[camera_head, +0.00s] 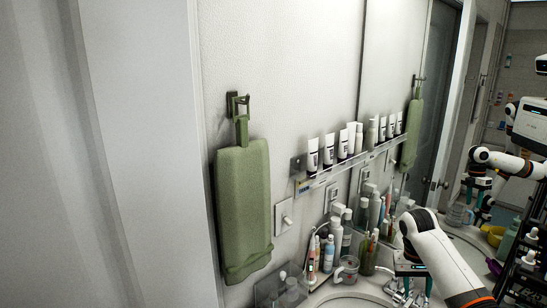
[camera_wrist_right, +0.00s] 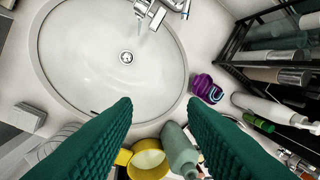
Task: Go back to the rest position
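My right arm (camera_head: 440,255) comes in from the lower right of the head view, and its gripper (camera_head: 408,285) points down over the sink (camera_head: 350,300). In the right wrist view the two green fingers of this gripper (camera_wrist_right: 158,108) stand wide apart with nothing held between them. The sink basin (camera_wrist_right: 75,55) with its drain and a chrome faucet (camera_wrist_right: 160,10) lies below and ahead of the fingers. My left gripper is not in view.
A yellow cup (camera_wrist_right: 148,165), a grey-green bottle (camera_wrist_right: 180,150) and a purple item (camera_wrist_right: 207,88) stand near the fingers. A black rack (camera_wrist_right: 240,60) holds bottles at right. A clear shelf (camera_head: 345,168) with white tubes and a green hanging bag (camera_head: 243,205) are on the wall.

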